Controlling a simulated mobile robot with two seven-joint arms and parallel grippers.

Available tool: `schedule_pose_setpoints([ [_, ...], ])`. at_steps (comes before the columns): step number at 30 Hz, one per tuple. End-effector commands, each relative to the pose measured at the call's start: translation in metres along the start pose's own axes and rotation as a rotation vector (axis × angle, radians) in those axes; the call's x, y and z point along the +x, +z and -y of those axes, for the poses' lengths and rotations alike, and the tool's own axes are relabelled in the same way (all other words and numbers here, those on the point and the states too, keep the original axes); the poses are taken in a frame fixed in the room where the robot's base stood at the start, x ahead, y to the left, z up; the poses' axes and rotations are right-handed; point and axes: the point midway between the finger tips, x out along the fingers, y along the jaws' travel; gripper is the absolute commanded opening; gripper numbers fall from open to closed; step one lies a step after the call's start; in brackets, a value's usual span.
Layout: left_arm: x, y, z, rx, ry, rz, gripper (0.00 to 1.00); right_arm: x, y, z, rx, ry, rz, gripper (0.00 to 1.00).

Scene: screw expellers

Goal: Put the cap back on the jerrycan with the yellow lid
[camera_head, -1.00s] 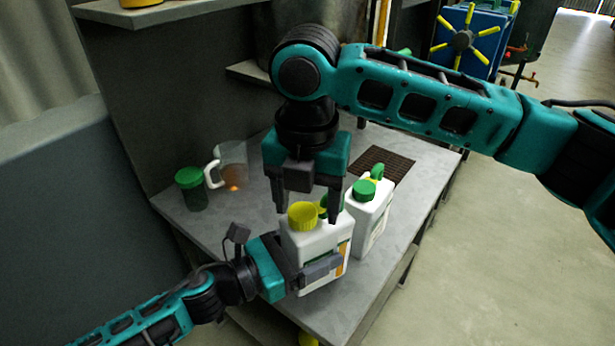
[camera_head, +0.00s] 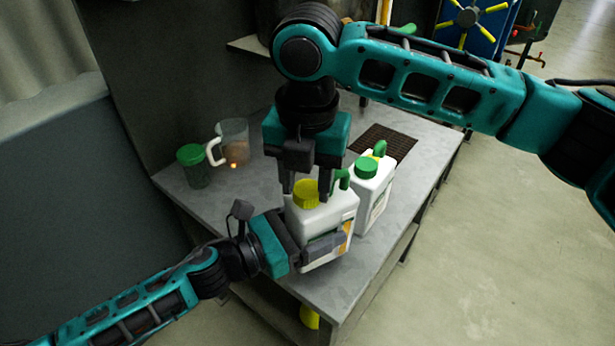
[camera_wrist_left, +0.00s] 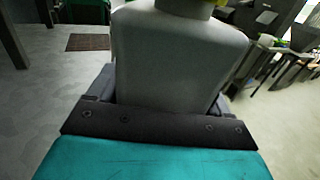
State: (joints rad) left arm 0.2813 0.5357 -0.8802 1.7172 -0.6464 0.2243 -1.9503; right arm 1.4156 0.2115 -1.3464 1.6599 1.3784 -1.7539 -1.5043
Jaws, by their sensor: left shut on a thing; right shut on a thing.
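The white jerrycan (camera_head: 325,222) with the yellow lid stands at the table's near side, upright or nearly so. My left gripper (camera_head: 322,238) is shut on its body from the left. The left wrist view shows the jerrycan's pale side (camera_wrist_left: 175,60) between the fingers. The yellow cap (camera_head: 306,194) is at the jerrycan's top, over its mouth. My right gripper (camera_head: 305,190) points down from above and is shut on the cap, one finger on each side. The cap hides the mouth, so I cannot tell how far it is seated.
A second white jerrycan with a green cap (camera_head: 367,167) stands close behind on the right. A dark grate (camera_head: 388,142) lies at the back right. The table's front (camera_head: 345,285) is clear.

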Motion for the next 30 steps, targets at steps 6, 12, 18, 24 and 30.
schedule_pose_setpoints([
  [6, -0.003, 0.001, -0.01, -0.008, 0.022, -0.003, 0.0, 0.003, 0.003, 0.007, 0.077, -0.03, -0.001, 0.07],
  [12, -0.003, 0.0, -0.011, -0.008, 0.024, -0.006, 0.0, 0.003, 0.002, 0.003, 0.426, -0.052, -0.004, 0.07],
  [18, -0.004, 0.0, -0.012, -0.008, 0.026, -0.007, 0.0, 0.004, 0.002, -0.001, 0.84, -0.08, -0.007, 0.07],
  [24, -0.004, -0.001, -0.012, -0.008, 0.027, -0.008, 0.0, 0.004, 0.003, -0.005, 1.26, -0.107, -0.01, 0.07],
  [30, -0.003, -0.001, -0.012, -0.008, 0.027, -0.008, 0.0, 0.004, 0.004, -0.007, 1.685, -0.136, -0.014, 0.07],
])
